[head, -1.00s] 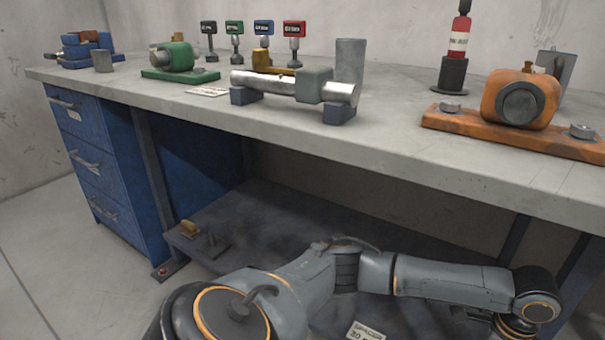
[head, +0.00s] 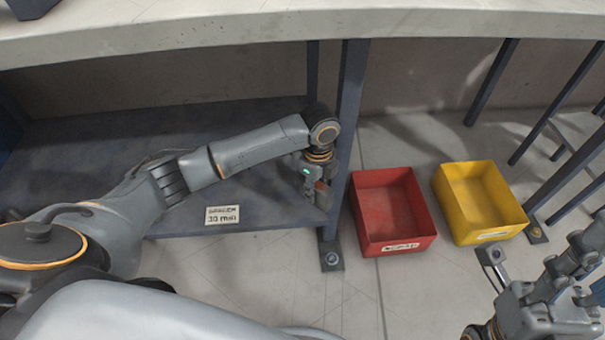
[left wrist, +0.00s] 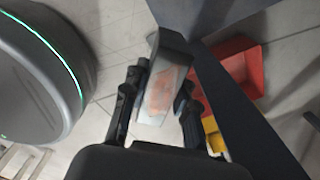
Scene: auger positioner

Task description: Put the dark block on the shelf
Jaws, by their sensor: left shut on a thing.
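My left gripper (head: 314,188) is shut on a block, pointing down beside the front right corner of the low shelf and the bench leg. In the left wrist view the block (left wrist: 164,85) sits between the fingers, grey with a rusty orange-brown face; in the head view it is small and mostly hidden. The dark shelf (head: 265,190) lies under the bench and carries a white label (head: 222,214) reading "30 mm" near its front edge. I cannot tell whether the block touches the shelf. My right gripper (head: 560,295) is at the lower right; its finger opening is unclear.
A dark bench leg (head: 348,130) stands close to the left gripper. A red bin (head: 397,246) and a yellow bin (head: 480,205) stand on the floor to the right. The bench top (head: 200,35) overhangs the shelf. The shelf's middle looks bare.

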